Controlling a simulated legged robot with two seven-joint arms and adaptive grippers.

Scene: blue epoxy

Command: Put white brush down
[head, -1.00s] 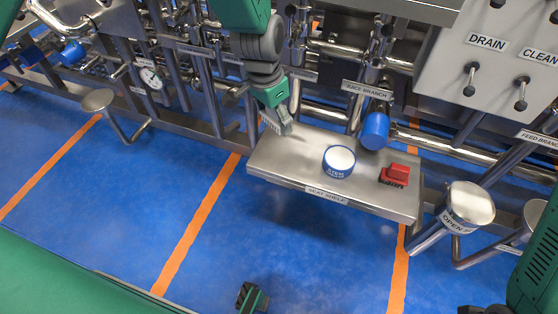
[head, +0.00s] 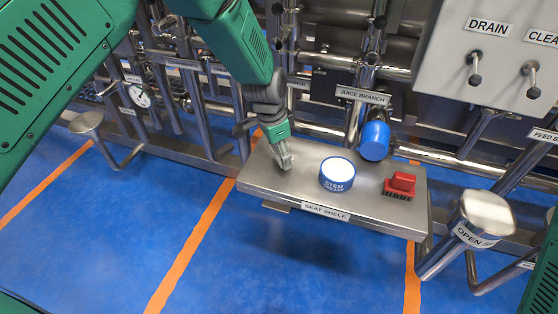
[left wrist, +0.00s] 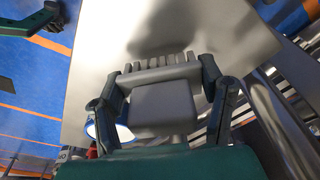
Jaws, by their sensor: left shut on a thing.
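The steel seat shelf (head: 265,188) stands in front of the pipework in the head view. My left gripper (head: 282,150) is over the left part of this shelf, pointing down. It is shut on the white brush (head: 286,161), which looks grey in the shade. In the left wrist view the brush (left wrist: 162,104) sits between the two fingers (left wrist: 160,110), its row of bristles pointing away from the palm towards the shelf. The brush is at or just above the shelf top; I cannot tell whether it touches.
A blue tin with a white top (head: 337,174) stands on the shelf right of the gripper. A red brush (head: 400,186) lies further right. A blue cylinder (head: 375,140) on the pipework hangs close behind the tin. Shelf space left of the tin is free.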

